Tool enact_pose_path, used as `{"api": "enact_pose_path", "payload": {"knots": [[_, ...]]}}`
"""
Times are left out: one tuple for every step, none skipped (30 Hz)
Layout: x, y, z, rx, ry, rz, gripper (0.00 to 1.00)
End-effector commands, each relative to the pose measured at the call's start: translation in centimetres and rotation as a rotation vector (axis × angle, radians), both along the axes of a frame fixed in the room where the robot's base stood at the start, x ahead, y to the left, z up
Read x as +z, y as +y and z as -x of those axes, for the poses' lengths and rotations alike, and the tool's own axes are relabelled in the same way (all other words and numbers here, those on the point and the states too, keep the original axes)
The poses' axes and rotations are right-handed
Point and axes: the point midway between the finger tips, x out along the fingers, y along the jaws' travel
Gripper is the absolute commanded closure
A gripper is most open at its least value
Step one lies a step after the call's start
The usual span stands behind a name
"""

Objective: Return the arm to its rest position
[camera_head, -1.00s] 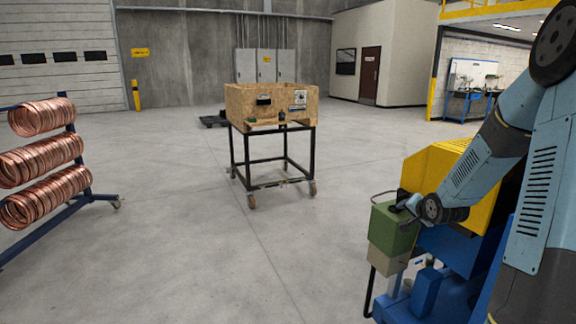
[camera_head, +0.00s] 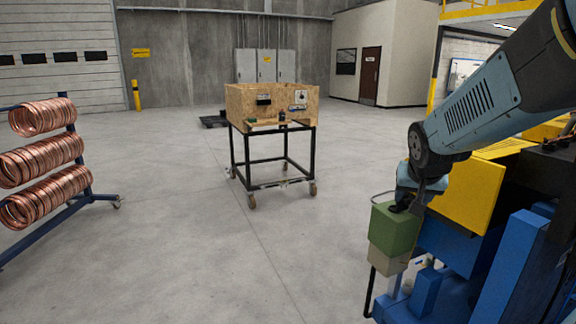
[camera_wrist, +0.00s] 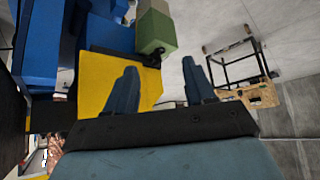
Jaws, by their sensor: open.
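My light-blue arm comes in from the upper right in the head view and bends down at a dark round joint. My gripper (camera_wrist: 160,68) shows in the wrist view with its two blue-grey fingers apart and nothing between them. In the head view the wrist end hangs just behind and above a green and beige block (camera_head: 393,232), and the fingers are hard to make out there. The green block also shows past the fingertips in the wrist view (camera_wrist: 157,30). I cannot tell from these views whether the fingers touch anything.
Blue and yellow machinery (camera_head: 468,200) stands close beside and below my arm. A wooden crate (camera_head: 272,103) sits on a black wheeled cart (camera_head: 272,180) mid-floor. A rack with copper coils (camera_head: 42,160) stands at left. The floor between is clear.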

Motion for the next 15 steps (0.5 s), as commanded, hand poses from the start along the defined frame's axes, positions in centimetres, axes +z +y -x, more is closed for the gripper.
{"api": "enact_pose_path", "payload": {"knots": [[0.8,0.6,1.4,0.018,0.008,0.007,0.46],[1.1,1.0,2.3,0.027,0.016,0.009,0.46],[1.5,1.4,3.4,0.043,0.029,0.015,0.46],[1.8,1.6,4.2,0.053,0.039,0.016,0.46],[2.1,1.9,5.1,0.065,0.049,0.017,0.46],[2.4,2.3,6.2,0.081,0.059,0.018,0.46],[2.6,2.6,7.1,0.094,0.069,0.018,0.46],[2.8,2.8,7.9,0.107,0.078,0.017,0.46],[3.1,3.2,9.1,0.126,0.09,0.015,0.46],[3.3,3.5,10.0,0.141,0.097,0.013,0.46],[3.4,3.7,10.8,0.155,0.105,0.011,0.46],[3.6,4.0,11.9,0.176,0.117,0.008,0.46],[3.7,4.3,12.7,0.19,0.124,0.004,0.46],[3.8,4.5,13.5,0.205,0.131,0.002,0.46],[3.9,4.7,14.4,0.222,0.14,-0.003,0.46]]}}
